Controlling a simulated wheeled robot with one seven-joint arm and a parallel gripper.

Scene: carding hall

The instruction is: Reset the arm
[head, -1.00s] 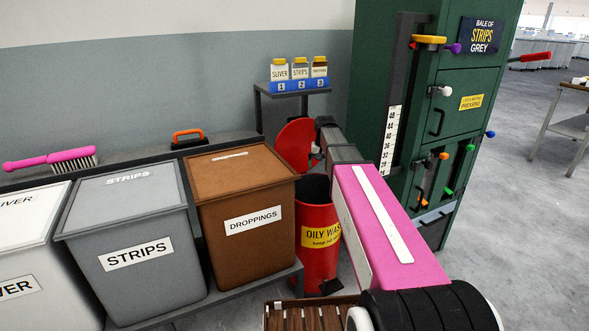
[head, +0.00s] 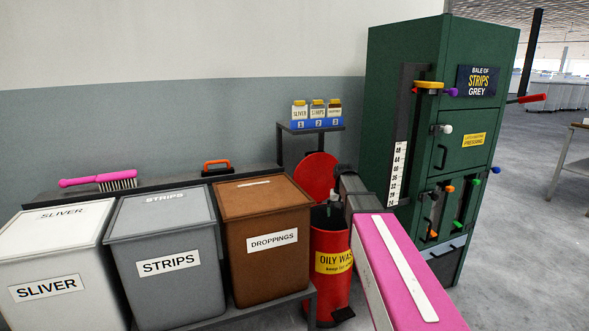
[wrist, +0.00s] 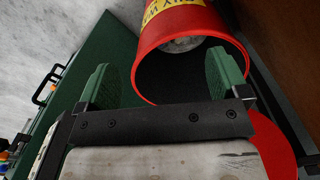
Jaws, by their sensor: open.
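My gripper (wrist: 160,78) is open, its two green finger pads set wide apart with nothing between them in the wrist view. It is over the mouth of the red oily waste bin (wrist: 185,20), whose dark inside shows beyond the pads. A pale grey patch (wrist: 182,44) shows inside the bin; I cannot tell what it is. In the head view my pink arm reaches from the lower right to the oily waste bin (head: 330,285). The bin's round red lid (head: 315,174) stands open behind it. My forearm and wrist partly cover the gripper there.
Left of the bin stand the DROPPINGS box (head: 262,205), STRIPS box (head: 165,225) and SLIVER box (head: 55,245). A pink brush (head: 98,181) lies behind. A green baling cabinet (head: 410,75) with protruding levers stands close right of my arm. Open floor lies farther right.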

